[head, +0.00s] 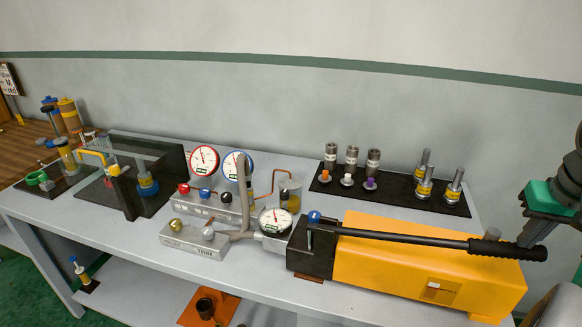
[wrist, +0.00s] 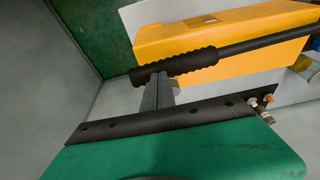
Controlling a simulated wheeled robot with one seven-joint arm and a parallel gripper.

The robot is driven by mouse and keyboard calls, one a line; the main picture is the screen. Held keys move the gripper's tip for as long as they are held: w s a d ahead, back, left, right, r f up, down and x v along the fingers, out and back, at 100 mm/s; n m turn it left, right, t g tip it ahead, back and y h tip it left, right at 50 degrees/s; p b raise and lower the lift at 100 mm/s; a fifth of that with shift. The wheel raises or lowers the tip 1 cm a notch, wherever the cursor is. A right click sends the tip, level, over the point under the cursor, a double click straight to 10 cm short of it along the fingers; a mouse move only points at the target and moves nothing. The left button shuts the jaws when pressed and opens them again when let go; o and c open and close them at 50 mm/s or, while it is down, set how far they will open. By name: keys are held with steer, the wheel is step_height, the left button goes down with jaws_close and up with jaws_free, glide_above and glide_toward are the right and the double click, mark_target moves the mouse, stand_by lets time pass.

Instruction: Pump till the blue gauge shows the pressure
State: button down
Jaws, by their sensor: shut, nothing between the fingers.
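The yellow hand pump (head: 410,270) lies at the right front of the table. Its long black lever (head: 420,238) runs low and nearly level to a ribbed grip (head: 508,249) at the right end. The blue-rimmed gauge (head: 238,166) stands upright on the grey manifold block, its reading too small to make out. My gripper (head: 524,241) is shut with nothing held, its fingers at the ribbed grip. In the wrist view the fingertips (wrist: 157,80) overlap the lever's grip (wrist: 195,64); I cannot tell whether they touch it.
A red-rimmed gauge (head: 204,160) stands left of the blue one. A dark-rimmed gauge (head: 275,222) sits by the pump. A valve block (head: 194,241) with two knobs is in front. A black mat (head: 330,185) with fittings lies behind the pump.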

step_height(320, 180, up, 10)
steer(key=a+p, duration=0.2)
steer(key=p, duration=0.5)
steer(key=shift+w+f+p, duration=0.2)
steer(key=shift+w+p, duration=0.15)
steer(key=shift+p, duration=0.05)
steer(key=shift+a, duration=0.1)
steer(key=w+p+v, duration=0.1)
steer(key=p+v, duration=0.4)
steer(key=p, duration=0.1)
steer(key=w+a+f+n+b, duration=0.1)
steer(key=w+a+f, duration=0.15)
steer(key=a, duration=0.65)
steer(key=s+a+f+n+t, duration=0.1)
steer(key=s+a+f, duration=0.2)
steer(key=a+f, duration=0.3)
steer(key=s+a+f+n+t, duration=0.1)
steer(key=s+a+f, duration=0.2)
steer(key=a, duration=0.9)
step_height(320, 180, down, 3)
steer(key=shift+n+y+b, duration=0.3)
steer(key=shift+y+b, duration=0.1)
steer(key=shift+b, duration=0.05)
steer(key=c, duration=2.2)
jaws_free()
